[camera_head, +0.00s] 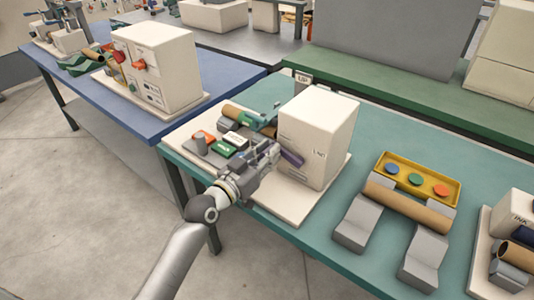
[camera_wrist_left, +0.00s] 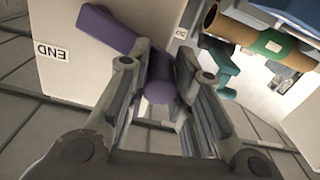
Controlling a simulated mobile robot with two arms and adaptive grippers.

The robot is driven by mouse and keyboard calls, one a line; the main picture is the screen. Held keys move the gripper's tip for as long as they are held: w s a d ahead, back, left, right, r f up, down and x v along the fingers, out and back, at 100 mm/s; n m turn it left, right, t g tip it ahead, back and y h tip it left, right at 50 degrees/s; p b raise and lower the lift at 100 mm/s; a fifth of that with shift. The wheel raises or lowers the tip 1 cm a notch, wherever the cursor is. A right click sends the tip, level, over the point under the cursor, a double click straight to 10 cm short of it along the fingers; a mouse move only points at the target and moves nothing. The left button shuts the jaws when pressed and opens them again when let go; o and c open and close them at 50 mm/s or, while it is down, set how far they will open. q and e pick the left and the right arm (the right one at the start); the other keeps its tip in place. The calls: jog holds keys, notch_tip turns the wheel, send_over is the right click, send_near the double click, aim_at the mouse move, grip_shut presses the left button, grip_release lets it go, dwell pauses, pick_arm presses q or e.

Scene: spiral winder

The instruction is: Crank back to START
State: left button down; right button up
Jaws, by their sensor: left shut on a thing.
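The winder is a white box (camera_head: 318,140) on a pale base plate, with an END label on its side. Its purple crank (camera_head: 292,158) comes out of that side. In the left wrist view the purple crank arm (camera_wrist_left: 103,28) runs from upper left down to a round purple knob (camera_wrist_left: 160,84). My left gripper (camera_head: 274,152) is shut on this knob, with a finger on each side of it. The END label (camera_wrist_left: 51,50) is left of the crank arm. I cannot read a START label. My right gripper is out of view.
A brown tube (camera_head: 236,111) with a teal part (camera_head: 262,122) lies behind my gripper. Red and green buttons (camera_head: 224,148) are left of it. To the right, grey blocks hold a brown tube (camera_head: 405,207) before a yellow tray (camera_head: 446,193). The teal table (camera_head: 318,222) is bare between.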

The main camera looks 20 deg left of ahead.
pick_arm(q)
jog(key=shift+r+m, duration=0.2)
jog(key=shift+m, duration=0.1)
jog(key=c, duration=1.3)
grip_release()
jog(key=v, duration=1.2)
